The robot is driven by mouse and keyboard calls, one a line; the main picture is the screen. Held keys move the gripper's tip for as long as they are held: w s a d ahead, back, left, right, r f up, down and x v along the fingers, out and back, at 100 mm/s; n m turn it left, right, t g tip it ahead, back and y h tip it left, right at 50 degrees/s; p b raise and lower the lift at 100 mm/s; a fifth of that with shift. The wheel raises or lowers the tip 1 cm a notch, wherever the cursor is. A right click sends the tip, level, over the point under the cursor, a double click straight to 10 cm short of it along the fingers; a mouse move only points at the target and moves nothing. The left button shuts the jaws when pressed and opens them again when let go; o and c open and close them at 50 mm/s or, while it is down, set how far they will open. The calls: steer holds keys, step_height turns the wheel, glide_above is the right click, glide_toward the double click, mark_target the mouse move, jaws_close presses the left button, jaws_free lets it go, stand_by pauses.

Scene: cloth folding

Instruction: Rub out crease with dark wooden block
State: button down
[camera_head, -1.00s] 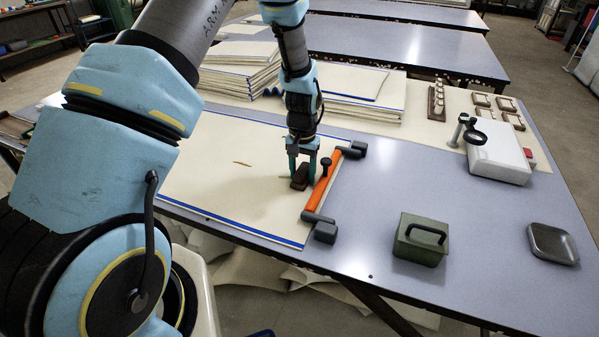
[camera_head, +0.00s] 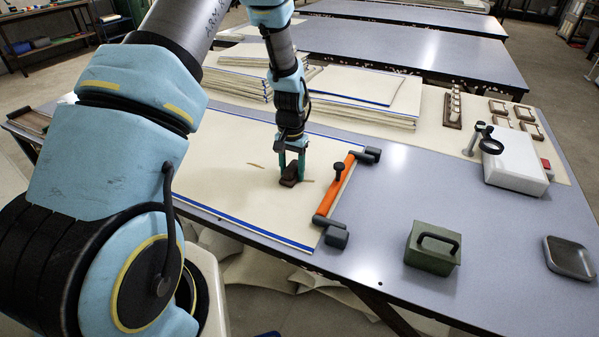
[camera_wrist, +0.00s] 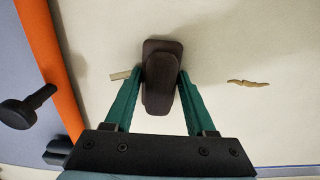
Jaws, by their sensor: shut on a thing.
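The dark wooden block (camera_head: 289,176) is held between the green fingers of my gripper (camera_head: 291,164), at the surface of the cream cloth (camera_head: 215,180) with blue edge lines. In the wrist view the block (camera_wrist: 161,78) sits between both fingertips (camera_wrist: 160,85). A thin brown crease mark (camera_head: 254,166) lies on the cloth left of the block; it also shows right of the block in the wrist view (camera_wrist: 248,83). A short tan mark (camera_head: 308,181) lies close on the block's other side, partly hidden by a finger in the wrist view. I cannot tell how firmly the block touches the cloth.
An orange bar (camera_head: 335,190) with a black knob and dark end clamps lies across the cloth's right end. A green weight with handle (camera_head: 432,248), a grey dish (camera_head: 568,258) and a white device (camera_head: 516,168) stand to the right. Stacked cloths (camera_head: 365,90) are behind.

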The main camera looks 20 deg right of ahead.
mark_target(316, 185)
steer(key=shift+w+a, duration=0.3)
steer(key=shift+w, duration=0.05)
steer(key=shift+f, duration=0.1)
steer(key=shift+s+d+r, duration=0.1)
steer(key=shift+s+d, duration=1.3)
steer(key=shift+d, duration=0.15)
steer(key=shift+s+d+r, duration=0.1)
steer(key=shift+s+d, duration=1.3)
steer(key=shift+d, duration=0.15)
steer(key=shift+r, duration=0.1)
steer(key=shift+r+p, duration=2.1)
steer(key=shift+r, duration=0.8)
step_height(316, 185, up, 3)
steer(key=shift+p, duration=1)
